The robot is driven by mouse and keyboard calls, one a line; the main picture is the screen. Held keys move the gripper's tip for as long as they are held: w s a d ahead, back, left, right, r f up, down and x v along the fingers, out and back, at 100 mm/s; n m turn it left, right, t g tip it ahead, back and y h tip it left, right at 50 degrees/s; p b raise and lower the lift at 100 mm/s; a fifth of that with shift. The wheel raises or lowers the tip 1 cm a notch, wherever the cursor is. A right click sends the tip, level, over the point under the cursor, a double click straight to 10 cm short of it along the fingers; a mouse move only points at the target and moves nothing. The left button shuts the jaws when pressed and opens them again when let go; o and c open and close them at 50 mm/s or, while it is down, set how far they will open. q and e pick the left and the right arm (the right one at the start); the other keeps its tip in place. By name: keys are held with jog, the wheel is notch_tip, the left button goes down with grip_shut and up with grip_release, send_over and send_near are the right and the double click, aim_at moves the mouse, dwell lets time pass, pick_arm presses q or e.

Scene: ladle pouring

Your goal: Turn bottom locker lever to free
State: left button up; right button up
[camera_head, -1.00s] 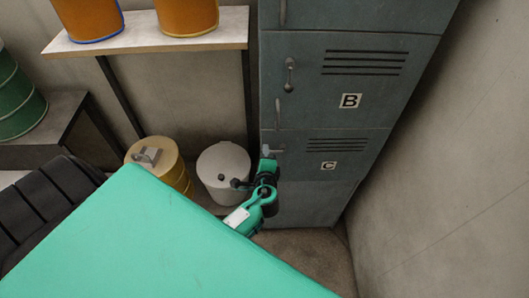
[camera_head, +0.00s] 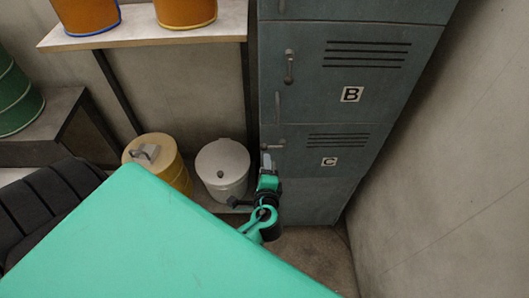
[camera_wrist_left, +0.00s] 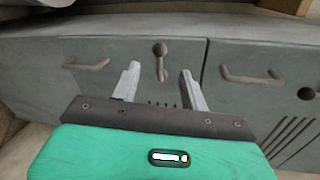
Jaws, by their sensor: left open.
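The bottom locker door, marked C (camera_head: 330,161), is shut, below the door marked B (camera_head: 350,94). Its lever (camera_head: 274,147) is a small grey bar lying roughly horizontal near the door's left edge. In the left wrist view the lever (camera_wrist_left: 161,60) has a round pivot with its arm pointing down the picture. My left gripper (camera_head: 267,160) is just below the lever in the head view. In the wrist view my left gripper (camera_wrist_left: 160,69) is open, with the lever in the gap between its fingertips. I cannot tell whether they touch. My right gripper is out of view.
Handles of door C (camera_wrist_left: 86,65) and door B (camera_wrist_left: 250,77) flank the lever in the wrist view. A white bin (camera_head: 222,170) and a yellow drum (camera_head: 160,165) stand left of the locker. A wall (camera_head: 440,170) is to the right.

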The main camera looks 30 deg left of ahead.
pick_arm(q)
jog(key=b+v, duration=0.1)
jog(key=v, duration=0.4)
jog(key=shift+s+d, duration=0.15)
jog(key=s+d+f+n+g+h, duration=0.1)
jog(key=s+f+g+h, duration=0.15)
jog(key=f, duration=0.95)
jog(key=s+d+f+g+h, duration=0.15)
jog(key=s+f, duration=0.25)
jog(key=f, duration=0.7)
jog(key=s+d+f+n+g+h, duration=0.1)
jog(key=s+f+g+h, duration=0.15)
jog(key=f, duration=0.95)
jog(key=s+a+f+n+g, duration=0.1)
jog(key=s+a+f+n, duration=0.1)
jog(key=s+f, duration=0.4)
jog(key=s+a+f+n+g+h, duration=0.1)
jog(key=s+f+n, duration=0.3)
jog(key=s, duration=0.7)
jog(key=s+a+f+n+g+h, duration=0.1)
jog(key=s+a+f+n+g, duration=0.1)
jog(key=s+f, duration=0.5)
jog(key=shift+s+a+f+n+g, duration=0.35)
jog(key=shift+s+n+g, duration=0.35)
jog(key=shift+s, duration=0.25)
jog(key=shift+d, duration=0.1)
